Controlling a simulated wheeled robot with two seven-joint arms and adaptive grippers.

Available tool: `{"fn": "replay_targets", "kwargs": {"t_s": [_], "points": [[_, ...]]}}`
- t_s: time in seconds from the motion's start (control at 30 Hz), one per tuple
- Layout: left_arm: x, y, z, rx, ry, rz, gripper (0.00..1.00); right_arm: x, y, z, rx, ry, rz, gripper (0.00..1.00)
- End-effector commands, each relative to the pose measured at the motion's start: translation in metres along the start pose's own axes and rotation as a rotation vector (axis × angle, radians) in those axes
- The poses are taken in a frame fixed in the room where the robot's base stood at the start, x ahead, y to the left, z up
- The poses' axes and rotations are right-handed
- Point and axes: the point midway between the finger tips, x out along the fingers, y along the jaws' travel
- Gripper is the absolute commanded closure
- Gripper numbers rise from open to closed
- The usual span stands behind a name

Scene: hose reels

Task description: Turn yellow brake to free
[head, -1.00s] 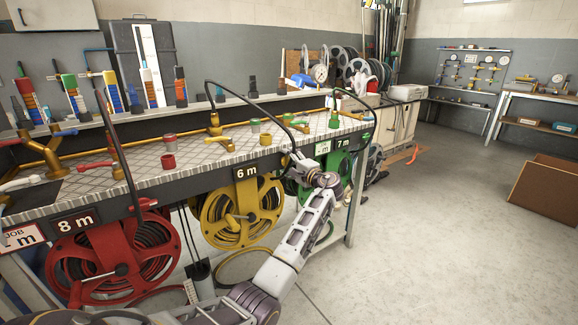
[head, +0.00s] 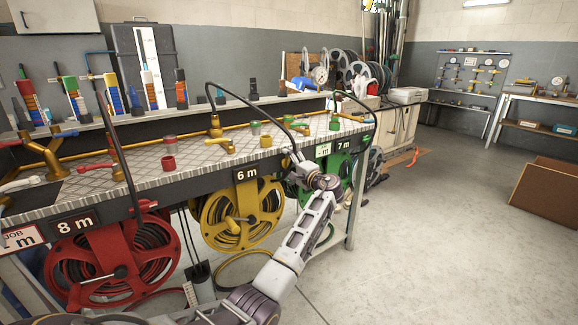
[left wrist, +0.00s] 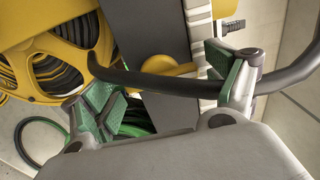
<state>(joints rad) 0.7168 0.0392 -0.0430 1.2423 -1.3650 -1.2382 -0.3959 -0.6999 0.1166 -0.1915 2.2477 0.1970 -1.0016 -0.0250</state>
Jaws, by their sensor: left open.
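The yellow reel (head: 240,212) hangs under the bench below the "6 m" label, and part of it shows at the left of the left wrist view (left wrist: 92,32). A yellow rounded piece with a short arm (left wrist: 166,66), which looks like the yellow brake, sits beyond my fingers in the left wrist view; in the head view I cannot make it out. My left gripper (head: 299,163) is open at the bench's front edge, right of the yellow reel.
The dark curved bar (head: 251,112) arches over the bench down towards my left gripper. The green reel (head: 340,172) is close behind it on the right. The red reel (head: 112,262) hangs at the left. Open floor (head: 440,230) lies to the right.

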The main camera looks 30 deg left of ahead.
Motion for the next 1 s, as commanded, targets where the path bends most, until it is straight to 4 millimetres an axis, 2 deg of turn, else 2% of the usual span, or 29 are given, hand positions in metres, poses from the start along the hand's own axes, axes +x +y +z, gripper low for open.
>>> {"fn": "replay_targets", "kwargs": {"t_s": [0.27,0.47,0.67,1.0], "points": [[-0.001,-0.001,0.000,0.000,0.001,-0.002,0.12,0.000,0.000,-0.001,-0.003,0.002,0.000,0.60],[-0.011,-0.001,-0.001,0.000,0.002,-0.002,0.12,0.000,0.000,0.000,-0.001,0.001,0.000,0.60],[-0.033,0.000,-0.001,0.001,0.002,-0.001,0.12,0.000,0.000,0.000,0.000,0.000,0.000,0.60],[-0.084,0.000,-0.001,-0.001,0.002,0.000,0.12,0.000,0.000,0.000,0.000,0.000,0.000,0.60]]}}
